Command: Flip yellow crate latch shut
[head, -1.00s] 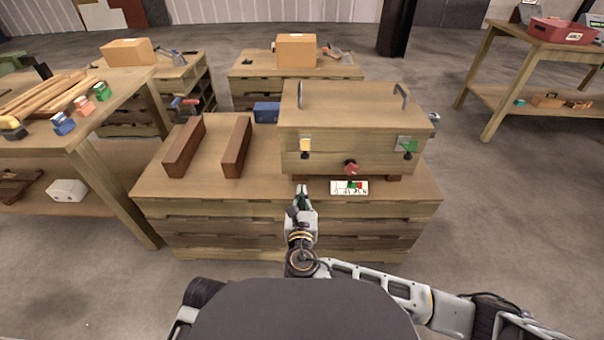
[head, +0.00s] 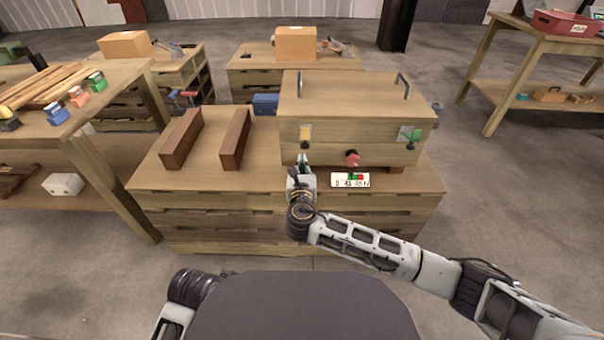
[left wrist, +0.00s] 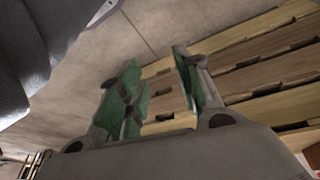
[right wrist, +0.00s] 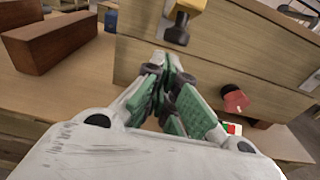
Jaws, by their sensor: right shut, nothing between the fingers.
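The wooden crate (head: 350,110) stands on the wooden workbench (head: 215,205). Its yellow latch (head: 305,131) is on the left of the front face, with a dark knob below; the latch also shows at the top of the right wrist view (right wrist: 189,7). A green latch (head: 413,136) is on the right of the face. My right gripper (head: 303,163) is shut and empty, just below the yellow latch and apart from it; its closed fingertips (right wrist: 168,65) point at the crate front. My left gripper (left wrist: 155,90) is open and empty, with the bench's slatted side beyond it.
A red knob (head: 352,158) sits low at the middle of the crate front, above a small label plate (head: 350,180). Two brown blocks (head: 181,139) (head: 235,139) and a blue box (head: 265,104) are left of the crate. A side table (head: 115,85) stands further left.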

